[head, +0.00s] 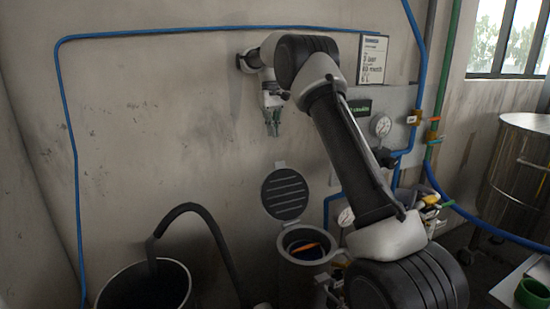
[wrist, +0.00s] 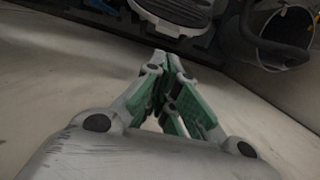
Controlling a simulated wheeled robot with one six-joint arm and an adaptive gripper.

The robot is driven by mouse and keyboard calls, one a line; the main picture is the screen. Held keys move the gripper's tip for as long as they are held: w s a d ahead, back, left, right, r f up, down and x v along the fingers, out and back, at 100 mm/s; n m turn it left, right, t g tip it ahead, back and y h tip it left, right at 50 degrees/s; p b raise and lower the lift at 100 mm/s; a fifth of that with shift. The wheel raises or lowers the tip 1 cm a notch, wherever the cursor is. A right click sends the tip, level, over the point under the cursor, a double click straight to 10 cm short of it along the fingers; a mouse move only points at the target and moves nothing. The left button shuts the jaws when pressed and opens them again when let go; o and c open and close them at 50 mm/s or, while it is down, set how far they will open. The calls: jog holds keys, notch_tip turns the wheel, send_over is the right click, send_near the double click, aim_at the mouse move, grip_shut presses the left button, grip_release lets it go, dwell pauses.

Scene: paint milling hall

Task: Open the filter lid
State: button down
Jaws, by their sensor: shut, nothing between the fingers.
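The filter lid (head: 285,193) is a round dark disc with pale ribs, seen in the head view. It stands raised against the wall side, tilted up behind the grey filter housing (head: 283,275). The housing's round mouth is uncovered, and something orange (head: 308,251) shows inside. My gripper (head: 273,130) hangs above the lid, near the wall and clear of it, pointing down. Its green fingers are closed together and empty; they also show in the wrist view (wrist: 163,57). A grey rounded part at the top of the wrist view is cut off, and I cannot tell which part it is.
A dark bucket (head: 183,290) with a black hose (head: 205,218) stands left of the housing. Pressure gauges (head: 381,125), valves and a blue pipe (head: 66,110) are on the wall. A metal drum (head: 515,180) stands at the right.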

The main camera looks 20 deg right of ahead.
notch_tip(320, 180, down, 10)
jog(key=s, duration=0.1)
jog(key=shift+s, duration=0.3)
dwell(0.3)
